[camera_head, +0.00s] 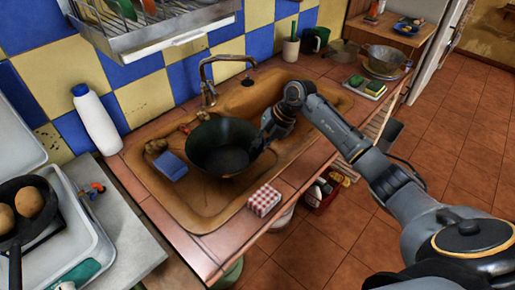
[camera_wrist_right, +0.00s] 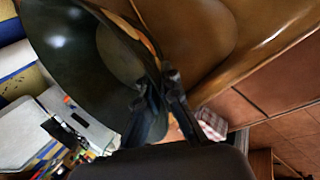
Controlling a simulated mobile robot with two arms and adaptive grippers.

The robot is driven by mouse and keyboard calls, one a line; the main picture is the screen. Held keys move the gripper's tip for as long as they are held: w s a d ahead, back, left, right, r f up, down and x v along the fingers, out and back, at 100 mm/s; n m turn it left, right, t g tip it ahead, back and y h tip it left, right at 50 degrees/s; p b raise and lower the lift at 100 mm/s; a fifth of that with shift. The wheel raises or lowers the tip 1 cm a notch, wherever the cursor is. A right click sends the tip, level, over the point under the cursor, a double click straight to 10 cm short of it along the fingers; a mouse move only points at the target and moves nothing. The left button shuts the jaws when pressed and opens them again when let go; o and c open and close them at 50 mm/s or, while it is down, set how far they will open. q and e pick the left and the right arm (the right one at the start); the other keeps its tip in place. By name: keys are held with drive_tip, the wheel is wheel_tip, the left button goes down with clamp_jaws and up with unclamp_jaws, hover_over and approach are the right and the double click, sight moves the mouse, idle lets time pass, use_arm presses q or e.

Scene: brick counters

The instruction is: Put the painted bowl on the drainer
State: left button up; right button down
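The painted bowl (camera_head: 221,147) is large and dark green-black, at the middle of the brown sink (camera_head: 185,205). Its dark inside fills the upper left of the right wrist view (camera_wrist_right: 75,60). My right gripper (camera_head: 266,139) reaches in from the right to the bowl's right rim. In the right wrist view its fingers (camera_wrist_right: 157,90) are close together with the rim between them. I cannot tell whether the bowl touches the sink floor. A metal wall rack, seemingly the drainer (camera_head: 165,32), hangs at the upper left with dishes in it. My left gripper is not in view.
A faucet (camera_head: 207,82) rises behind the bowl. A blue sponge (camera_head: 171,166) lies left of it, and a checkered box (camera_head: 264,200) stands on the front edge. A white bottle (camera_head: 97,120) stands below the rack. Pans and a metal pot (camera_head: 383,60) flank the sink.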

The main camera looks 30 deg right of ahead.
drive_tip(key=shift+w+f, duration=0.1)
drive_tip(key=shift+f, duration=0.5)
drive_tip(key=c, duration=1.5)
unclamp_jaws()
drive_tip(key=shift+f, duration=0.1)
drive_tip(key=shift+d+r, duration=0.3)
drive_tip(key=shift+r, duration=0.15)
drive_tip(key=b+v, duration=0.1)
drive_tip(key=v, duration=0.4)
drive_tip(key=b+v, duration=0.1)
drive_tip(key=v, duration=0.5)
drive_tip(key=shift+s, duration=0.25)
